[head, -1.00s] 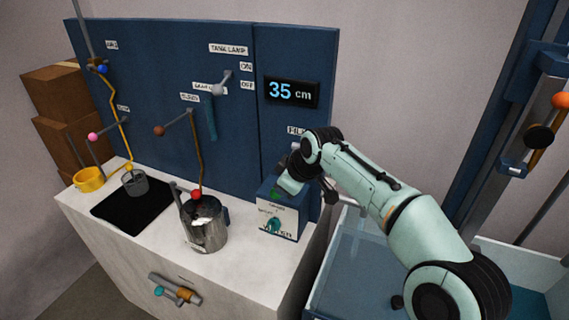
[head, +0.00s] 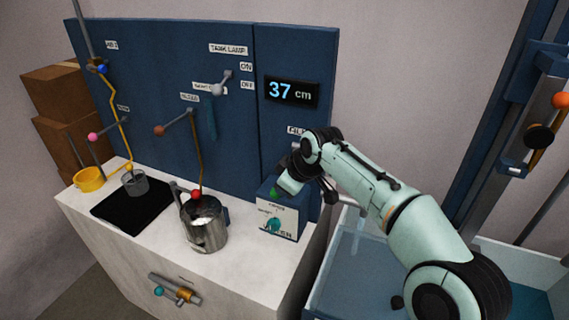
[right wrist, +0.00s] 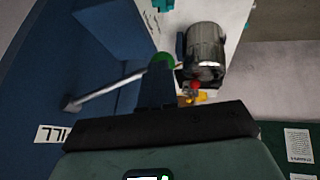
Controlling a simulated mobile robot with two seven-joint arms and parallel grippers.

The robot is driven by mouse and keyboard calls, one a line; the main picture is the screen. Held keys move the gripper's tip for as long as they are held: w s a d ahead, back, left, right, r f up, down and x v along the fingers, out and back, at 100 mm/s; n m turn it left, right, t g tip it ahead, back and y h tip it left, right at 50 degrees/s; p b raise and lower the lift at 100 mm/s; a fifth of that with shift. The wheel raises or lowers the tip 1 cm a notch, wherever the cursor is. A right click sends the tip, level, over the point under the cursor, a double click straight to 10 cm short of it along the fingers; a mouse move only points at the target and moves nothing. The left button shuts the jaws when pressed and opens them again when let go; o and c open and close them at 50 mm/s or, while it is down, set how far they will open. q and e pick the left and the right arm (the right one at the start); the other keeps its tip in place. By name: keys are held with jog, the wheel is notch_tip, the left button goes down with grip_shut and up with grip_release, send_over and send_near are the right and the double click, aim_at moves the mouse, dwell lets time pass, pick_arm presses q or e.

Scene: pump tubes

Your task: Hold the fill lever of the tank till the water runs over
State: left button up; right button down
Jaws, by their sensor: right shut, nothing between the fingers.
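The fill lever is a grey rod with a green knob (right wrist: 163,60), beside the FILL label (right wrist: 54,134) in the right wrist view. Its green knob (head: 274,193) shows just below my right gripper (head: 284,187) in the head view. My right gripper (right wrist: 155,92) is shut, with nothing between its fingers; its tips are against or very close to the knob, and the exact contact is hidden. The glass tank (head: 330,282) stands at lower right with bluish water in it. No water visibly runs over its rim. The display (head: 292,92) reads 37 cm. My left gripper is out of view.
A metal jug (head: 205,228), a black mat (head: 113,212) and a yellow cup (head: 89,179) are further left. Other levers hang on the blue panel.

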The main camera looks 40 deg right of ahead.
jog(key=shift+a+f, duration=0.1)
jog(key=shift+f, duration=0.2)
dwell(0.5)
